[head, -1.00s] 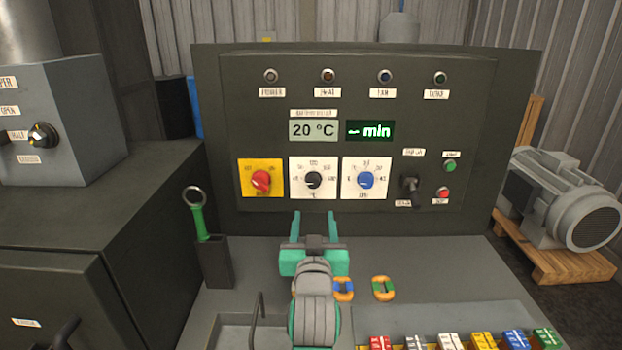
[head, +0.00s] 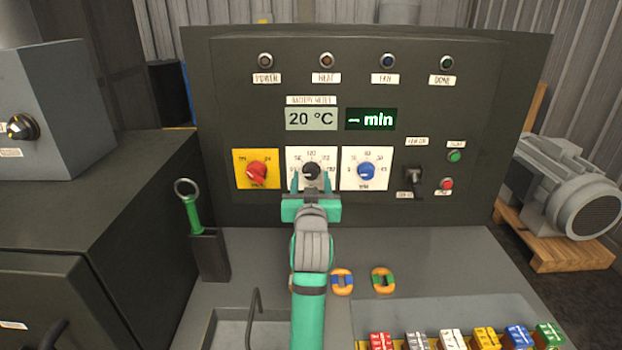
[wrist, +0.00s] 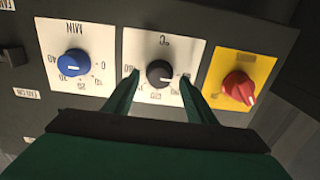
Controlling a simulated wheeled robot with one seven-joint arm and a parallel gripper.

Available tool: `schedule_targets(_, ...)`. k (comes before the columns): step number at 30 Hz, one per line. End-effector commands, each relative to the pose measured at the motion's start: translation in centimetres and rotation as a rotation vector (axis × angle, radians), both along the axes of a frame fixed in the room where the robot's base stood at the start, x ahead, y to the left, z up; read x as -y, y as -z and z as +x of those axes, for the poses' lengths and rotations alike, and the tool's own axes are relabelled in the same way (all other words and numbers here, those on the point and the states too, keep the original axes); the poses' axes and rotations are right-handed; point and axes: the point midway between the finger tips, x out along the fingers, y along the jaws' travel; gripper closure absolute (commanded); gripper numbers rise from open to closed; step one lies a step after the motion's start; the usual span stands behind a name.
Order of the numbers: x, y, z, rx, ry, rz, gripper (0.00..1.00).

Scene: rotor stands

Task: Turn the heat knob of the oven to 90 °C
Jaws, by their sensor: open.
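The heat knob (head: 311,170) is black and sits on a white dial plate marked in °C, in the middle of the dark control panel. In the wrist view the black knob (wrist: 159,73) shows between my two fingertips. My gripper (head: 311,184) is open, its green fingers pointing at the panel on either side of the knob. I cannot tell whether the fingers touch it. The display (head: 311,119) above reads 20 °C. In the head view my gripper hides the lower part of the dial plate.
A red knob (head: 257,173) on a yellow plate is left of the dial, and a blue minutes knob (head: 366,170) is right. A black switch (head: 413,179) and green and red buttons are farther right. A green-handled tool (head: 193,212) stands in a holder at left.

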Motion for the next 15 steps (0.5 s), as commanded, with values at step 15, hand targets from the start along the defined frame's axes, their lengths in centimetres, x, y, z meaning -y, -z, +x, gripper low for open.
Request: schedule_targets(15, 0.0, -0.03, 1.09, 0.001, 0.0, 0.0, 0.64)
